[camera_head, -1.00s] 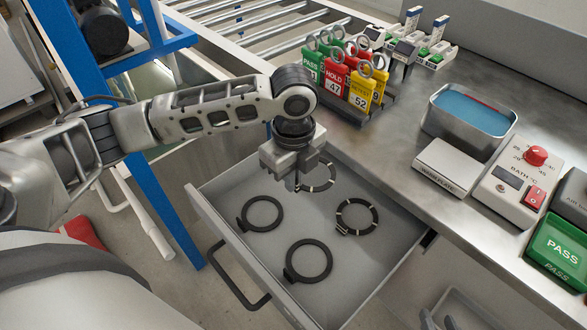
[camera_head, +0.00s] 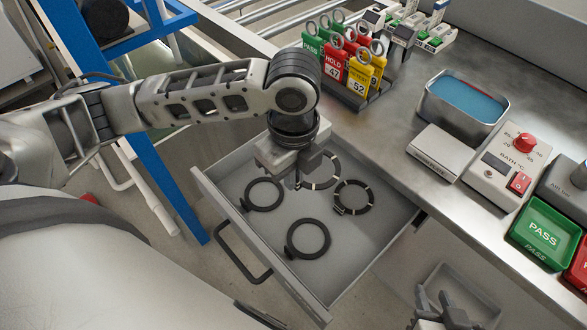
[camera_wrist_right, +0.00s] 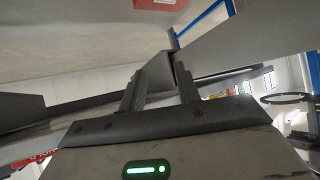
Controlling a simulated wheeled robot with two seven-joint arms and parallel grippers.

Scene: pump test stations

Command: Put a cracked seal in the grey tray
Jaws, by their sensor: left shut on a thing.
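My left gripper (camera_head: 300,172) is over the back part of the open drawer (camera_head: 372,262). It is shut on a dark ring seal with pale bands (camera_head: 334,172); the gripper hides part of that ring. A second banded seal (camera_head: 370,203) lies in the drawer close to it. Two plain dark seals lie nearer the front, one on the left (camera_head: 279,196) and one in the middle (camera_head: 327,246). I cannot make out cracks. A grey tray (camera_head: 487,303) is partly in view at the lower right. My right gripper (camera_head: 432,300) is beside it; its fingers (camera_wrist_right: 160,88) are apart and empty in the wrist view.
The metal bench carries a rack of coloured tags (camera_head: 350,70), a blue-filled bath (camera_head: 463,101), a white plate (camera_head: 440,151), a control box (camera_head: 506,170) and a green PASS box (camera_head: 543,234). A blue post (camera_head: 170,180) stands left of the drawer.

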